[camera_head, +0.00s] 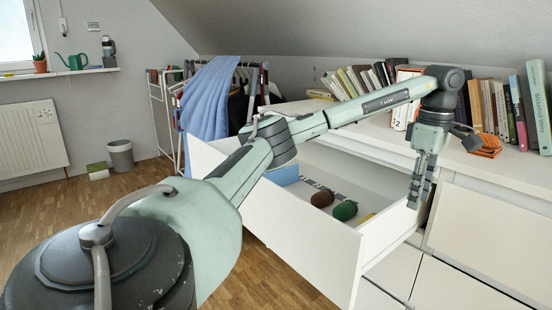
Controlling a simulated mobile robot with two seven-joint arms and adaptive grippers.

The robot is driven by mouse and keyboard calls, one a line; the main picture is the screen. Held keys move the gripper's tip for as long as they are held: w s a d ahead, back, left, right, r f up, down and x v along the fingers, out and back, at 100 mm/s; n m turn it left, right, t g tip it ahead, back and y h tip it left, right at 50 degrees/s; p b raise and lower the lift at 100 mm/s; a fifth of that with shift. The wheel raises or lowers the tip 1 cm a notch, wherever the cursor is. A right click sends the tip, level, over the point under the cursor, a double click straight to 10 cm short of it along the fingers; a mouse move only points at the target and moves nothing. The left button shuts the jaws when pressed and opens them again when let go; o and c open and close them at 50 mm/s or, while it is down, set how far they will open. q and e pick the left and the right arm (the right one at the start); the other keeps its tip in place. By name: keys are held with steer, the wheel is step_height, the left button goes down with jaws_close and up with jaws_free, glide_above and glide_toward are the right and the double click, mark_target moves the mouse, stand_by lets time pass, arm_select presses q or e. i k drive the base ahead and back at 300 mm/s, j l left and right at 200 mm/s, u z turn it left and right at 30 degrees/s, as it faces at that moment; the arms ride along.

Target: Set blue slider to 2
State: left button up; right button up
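No blue slider can be made out for certain. A blue block or panel (283,175) shows at the left inside the open white drawer (300,235), partly behind my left arm. My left gripper (420,190) points down at the right end of the drawer, its fingertips close to the drawer's right wall. I cannot tell whether it touches the wall, or how far its fingers are parted. Nothing is seen in it. My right gripper is not in view.
The drawer holds a brown round thing (322,199), a green round thing (345,210) and dark-and-light strips (318,187). A row of books (500,108) and an orange thing (487,146) stand on the white dresser top. Wooden floor (265,285) is clear in front.

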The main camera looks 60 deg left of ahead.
mark_target(289, 175)
steer(key=k+j, duration=0.1)
steer(key=j, duration=0.4)
steer(key=k+j, duration=0.1)
steer(key=j, duration=0.9)
steer(key=k+j+z, duration=0.1)
steer(key=j, duration=0.4)
steer(key=k+j, duration=0.15)
steer(key=j, duration=0.35)
